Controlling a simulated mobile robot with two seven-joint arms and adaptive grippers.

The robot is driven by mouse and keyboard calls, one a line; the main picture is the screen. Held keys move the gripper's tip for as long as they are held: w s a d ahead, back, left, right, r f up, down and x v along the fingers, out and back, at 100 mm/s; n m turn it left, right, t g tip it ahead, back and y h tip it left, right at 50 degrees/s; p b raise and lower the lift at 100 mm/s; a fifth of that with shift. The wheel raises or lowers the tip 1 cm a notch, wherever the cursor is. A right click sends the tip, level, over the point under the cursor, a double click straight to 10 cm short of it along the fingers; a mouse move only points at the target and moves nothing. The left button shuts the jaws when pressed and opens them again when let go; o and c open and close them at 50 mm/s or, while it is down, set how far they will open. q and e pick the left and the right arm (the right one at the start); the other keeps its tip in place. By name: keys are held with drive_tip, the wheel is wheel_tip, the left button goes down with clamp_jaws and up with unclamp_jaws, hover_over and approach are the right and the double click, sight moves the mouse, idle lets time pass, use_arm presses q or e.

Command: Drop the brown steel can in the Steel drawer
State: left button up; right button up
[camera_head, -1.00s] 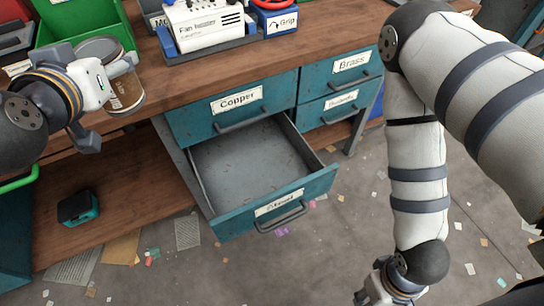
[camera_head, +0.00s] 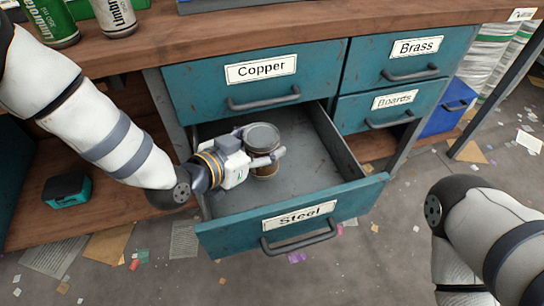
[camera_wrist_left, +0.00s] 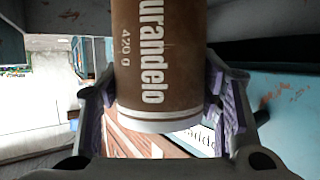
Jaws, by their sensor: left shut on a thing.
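The brown can (camera_head: 263,148) has a grey metal lid and is held upright in my left gripper (camera_head: 262,160). In the left wrist view, the can (camera_wrist_left: 157,50) shows white lettering and sits between the two purple-padded fingers. The Steel drawer (camera_head: 345,200) is pulled open and otherwise looks empty. My left gripper and the can are over its left part, within its walls as seen from the head. How far the can's bottom is from the drawer floor I cannot tell. My right gripper is out of view; only my right arm shows at the lower right.
The closed Copper drawer (camera_head: 205,98) is just above and behind the open drawer. The closed Brass drawer (camera_head: 455,50) and Boards drawer (camera_head: 352,112) are to the right. A green can (camera_head: 50,20) and a white can (camera_head: 115,14) stand on the bench top (camera_head: 215,36).

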use_arm(q)
wheel_tip(320, 180, down, 4)
drive_tip(key=shift+f+b, duration=0.15)
drive_tip(key=shift+b, duration=0.25)
drive_tip(key=shift+w+d+f, duration=0.2)
drive_tip(key=shift+f, duration=0.05)
drive_tip(key=shift+w+d+b, duration=0.5)
drive_tip(key=shift+w+d, duration=0.5)
drive_tip(key=shift+w, duration=0.25)
drive_tip(key=shift+w+f, duration=0.1)
drive_tip(key=shift+f, duration=0.4)
drive_tip(key=shift+f, duration=0.1)
drive_tip(key=shift+f+b, duration=0.45)
drive_tip(key=shift+f, duration=0.1)
